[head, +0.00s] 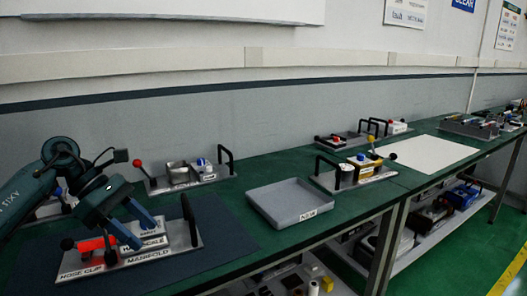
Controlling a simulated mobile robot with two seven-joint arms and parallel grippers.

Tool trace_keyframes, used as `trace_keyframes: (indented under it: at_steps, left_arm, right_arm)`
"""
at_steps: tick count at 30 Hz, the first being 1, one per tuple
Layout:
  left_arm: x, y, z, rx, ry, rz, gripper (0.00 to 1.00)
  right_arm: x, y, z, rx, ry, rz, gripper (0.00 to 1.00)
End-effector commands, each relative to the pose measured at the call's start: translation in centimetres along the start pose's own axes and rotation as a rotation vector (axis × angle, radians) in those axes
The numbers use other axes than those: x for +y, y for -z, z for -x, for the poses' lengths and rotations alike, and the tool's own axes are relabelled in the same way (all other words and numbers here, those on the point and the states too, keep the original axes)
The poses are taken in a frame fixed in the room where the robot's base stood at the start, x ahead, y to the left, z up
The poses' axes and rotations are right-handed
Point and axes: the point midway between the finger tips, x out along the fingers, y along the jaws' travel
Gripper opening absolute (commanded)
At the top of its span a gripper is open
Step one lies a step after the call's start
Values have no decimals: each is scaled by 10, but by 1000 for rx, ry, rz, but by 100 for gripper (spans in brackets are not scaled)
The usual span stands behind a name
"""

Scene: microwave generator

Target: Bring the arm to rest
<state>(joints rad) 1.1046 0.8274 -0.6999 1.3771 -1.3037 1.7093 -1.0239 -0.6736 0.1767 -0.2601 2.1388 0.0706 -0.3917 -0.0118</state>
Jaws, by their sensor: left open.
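My left arm (62,160) comes in from the left edge. I cannot tell whether the fingers touch anything. My right gripper is not in view.
A grey empty-looking bin (288,212) stands in the middle of the green bench (235,215). Trays with black handles, one with a red knob (138,163) and one with a yellow block (363,160), stand farther back. A white sheet (428,153) lies at right.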

Motion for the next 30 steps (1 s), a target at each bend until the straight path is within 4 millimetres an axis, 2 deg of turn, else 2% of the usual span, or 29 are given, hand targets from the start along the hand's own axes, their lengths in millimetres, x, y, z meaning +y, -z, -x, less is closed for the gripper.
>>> trace_keyframes:
  at_steps: [1, 3, 7, 10, 14, 17, 20, 23, 26, 27, 30]
  left_arm:
    - [-3, -11, -24, -83, 23, 28, 52]
    - [-8, -30, -56, -221, 50, 90, 52]
    - [-23, -70, -108, -533, 125, 292, 52]
    - [-34, -95, -133, -791, 196, 525, 52]
    - [-41, -107, -149, -1102, 296, 902, 52]
    - [-42, -97, -157, -1317, 374, 1237, 52]
    - [-45, -72, -168, -1497, 442, 1586, 52]
    - [-55, -36, -185, -1651, 500, 1956, 52]
    - [-80, 10, -210, -1784, 545, 2369, 52]
    - [-93, 28, -221, 1793, -546, -2486, 52]
    - [-132, 66, -246, 1501, -449, -2289, 52]
  right_arm:
    - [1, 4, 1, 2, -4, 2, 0]
    - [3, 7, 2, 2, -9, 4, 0]
    - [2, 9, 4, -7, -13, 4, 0]
    - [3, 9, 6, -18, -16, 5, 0]
    - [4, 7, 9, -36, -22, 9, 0]
    - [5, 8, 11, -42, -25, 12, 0]
    - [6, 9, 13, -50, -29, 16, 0]
    - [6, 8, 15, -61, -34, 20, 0]
    - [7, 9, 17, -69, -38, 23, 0]
    - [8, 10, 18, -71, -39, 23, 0]
    - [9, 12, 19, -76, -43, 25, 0]
